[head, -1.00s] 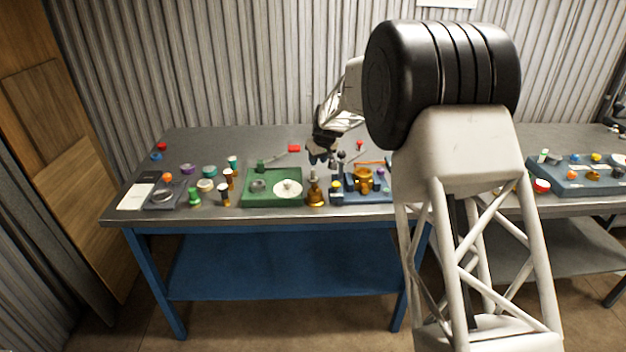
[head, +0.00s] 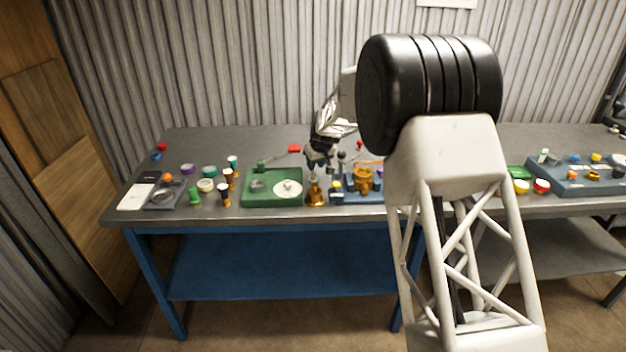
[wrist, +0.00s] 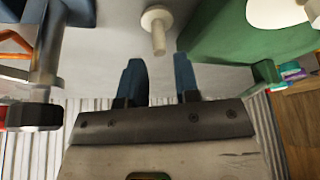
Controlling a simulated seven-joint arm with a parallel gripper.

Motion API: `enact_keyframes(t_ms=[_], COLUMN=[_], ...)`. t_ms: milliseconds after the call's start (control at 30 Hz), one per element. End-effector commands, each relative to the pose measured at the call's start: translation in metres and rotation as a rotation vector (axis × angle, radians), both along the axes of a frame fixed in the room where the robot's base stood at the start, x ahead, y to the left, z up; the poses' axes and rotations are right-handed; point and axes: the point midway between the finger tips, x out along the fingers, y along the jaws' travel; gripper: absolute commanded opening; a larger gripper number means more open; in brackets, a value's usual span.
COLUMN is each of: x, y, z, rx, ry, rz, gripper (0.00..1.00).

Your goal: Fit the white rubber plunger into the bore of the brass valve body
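A white disc-like part with a raised middle (head: 288,188), which looks like the white rubber plunger, lies on the green tray (head: 258,202); part of it shows in the wrist view (wrist: 280,12). A brass body (head: 362,182), likely the valve body, stands on the blue fixture (head: 345,197); its bore cannot be made out. A bell-shaped brass piece (head: 315,192) stands between tray and fixture. My gripper (head: 318,164) is above that piece. In the wrist view my gripper (wrist: 158,68) has its blue fingers apart and empty, with a pale stemmed piece (wrist: 156,28) just beyond them.
Several small jars and bottles (head: 206,185) stand left of the green tray, beside a dark tray (head: 165,195) and a white card (head: 136,196). The table's back left is mostly clear. Another blue tray (head: 588,185) is far right.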

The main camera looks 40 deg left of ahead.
Motion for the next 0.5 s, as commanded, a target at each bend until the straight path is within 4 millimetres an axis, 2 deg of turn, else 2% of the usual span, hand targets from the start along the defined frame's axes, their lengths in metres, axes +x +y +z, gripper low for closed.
enact_keyframes(t_ms=[267,500], x=[0.0,0.002], y=[0.0,0.004], z=[-0.001,-0.012], rx=[0.0,-0.002], ry=[0.0,0.001], rz=[0.0,0.0], gripper=[0.3,0.3])
